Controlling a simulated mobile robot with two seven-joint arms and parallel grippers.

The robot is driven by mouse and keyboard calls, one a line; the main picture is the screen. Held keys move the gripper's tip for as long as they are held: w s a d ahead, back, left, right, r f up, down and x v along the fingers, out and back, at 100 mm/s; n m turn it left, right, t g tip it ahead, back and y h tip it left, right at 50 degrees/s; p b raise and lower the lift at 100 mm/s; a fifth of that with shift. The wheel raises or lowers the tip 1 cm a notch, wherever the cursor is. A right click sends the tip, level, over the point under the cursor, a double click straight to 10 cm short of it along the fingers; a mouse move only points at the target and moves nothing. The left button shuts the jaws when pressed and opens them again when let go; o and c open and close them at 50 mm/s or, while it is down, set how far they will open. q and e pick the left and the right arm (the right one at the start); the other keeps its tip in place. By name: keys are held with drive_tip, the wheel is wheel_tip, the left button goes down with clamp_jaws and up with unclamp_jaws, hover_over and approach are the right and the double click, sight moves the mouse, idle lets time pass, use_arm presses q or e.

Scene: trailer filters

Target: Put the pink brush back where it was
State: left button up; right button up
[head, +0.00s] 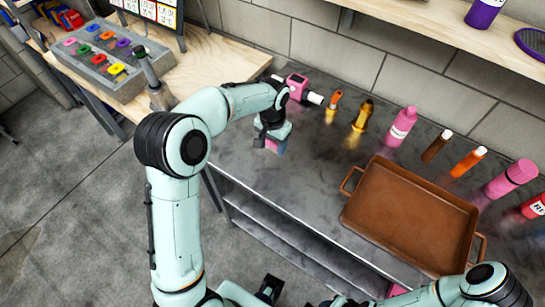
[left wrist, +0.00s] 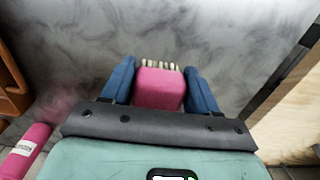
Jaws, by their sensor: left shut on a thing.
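My left gripper (head: 270,141) hangs over the left end of the grey metal bench (head: 262,178). It is shut on the pink brush (left wrist: 158,88), which sits between the blue fingers in the left wrist view. The brush's pale bristles point away from the gripper, toward the grey surface. In the head view only a small pink part of the brush (head: 272,146) shows below the gripper. I cannot tell whether the bristles touch the bench. My right arm shows at the bottom right of the head view; I cannot make out its fingers clearly.
A pink device (head: 297,86), an orange-handled tool (head: 333,106), a brass nozzle (head: 362,115) and several bottles line the wall. A copper tray (head: 410,216) takes up the bench's right part. A wooden table (head: 205,62) with a grey block of coloured knobs (head: 102,59) stands left.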

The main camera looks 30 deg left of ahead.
sight(273, 162)
use_arm(q)
drive_tip(key=shift+f, duration=3.55)
drive_tip(key=shift+f, duration=0.1)
drive_tip(key=o, duration=1)
drive_tip(key=shift+f, duration=0.1)
drive_tip(key=shift+r, duration=0.2)
wheel_tip(273, 162, up, 12)
drive_tip(key=shift+p, duration=0.35)
